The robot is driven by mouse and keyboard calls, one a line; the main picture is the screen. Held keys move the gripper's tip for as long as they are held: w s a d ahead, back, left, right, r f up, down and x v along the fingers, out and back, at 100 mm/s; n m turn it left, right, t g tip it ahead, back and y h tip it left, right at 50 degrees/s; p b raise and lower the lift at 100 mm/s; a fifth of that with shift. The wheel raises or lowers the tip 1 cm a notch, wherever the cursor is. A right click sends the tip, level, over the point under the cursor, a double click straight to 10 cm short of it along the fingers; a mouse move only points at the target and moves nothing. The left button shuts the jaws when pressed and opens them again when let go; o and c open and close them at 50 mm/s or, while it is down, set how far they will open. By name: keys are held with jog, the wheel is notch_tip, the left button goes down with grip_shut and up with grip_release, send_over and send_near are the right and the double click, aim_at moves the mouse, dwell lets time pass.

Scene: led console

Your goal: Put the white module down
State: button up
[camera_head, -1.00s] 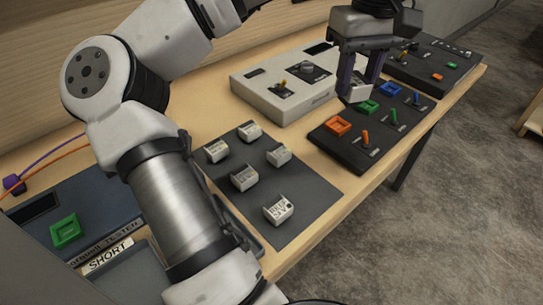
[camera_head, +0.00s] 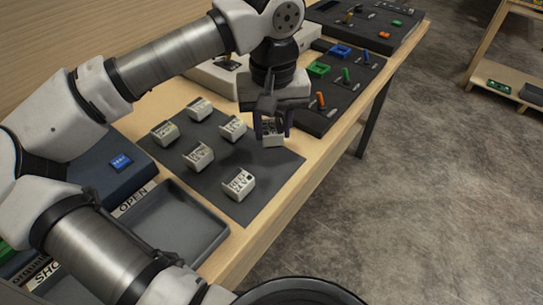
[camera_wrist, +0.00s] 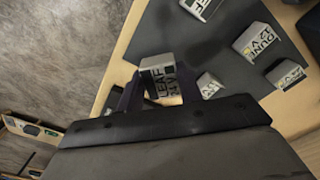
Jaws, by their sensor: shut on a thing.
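My gripper (camera_head: 271,124) is shut on a white module (camera_head: 272,139), held above the right edge of the dark mat (camera_head: 225,203). In the wrist view the module (camera_wrist: 166,78) sits between the two fingers, and its label reads "LEAF 24V". Several other white modules stand on the mat, such as a front one (camera_head: 239,184), a middle one (camera_head: 198,156) and a back one (camera_head: 199,108). I cannot tell the exact gap between the held module and the mat.
A dark console (camera_head: 338,86) with coloured sockets and levers stands right of the mat. A pale box (camera_head: 211,81) is behind my arm. A grey tray (camera_head: 205,246) marked "OPEN" lies left of the mat. The mat's near right part is clear.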

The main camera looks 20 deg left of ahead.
aim_at(272, 147)
jog(key=shift+f+b, duration=1.35)
jog(key=shift+f, duration=1.35)
jog(key=shift+f, duration=0.15)
jog(key=o, duration=1)
notch_tip(272, 147, up, 12)
jog(key=shift+r+b, duration=0.2)
jog(key=shift+b, duration=0.3)
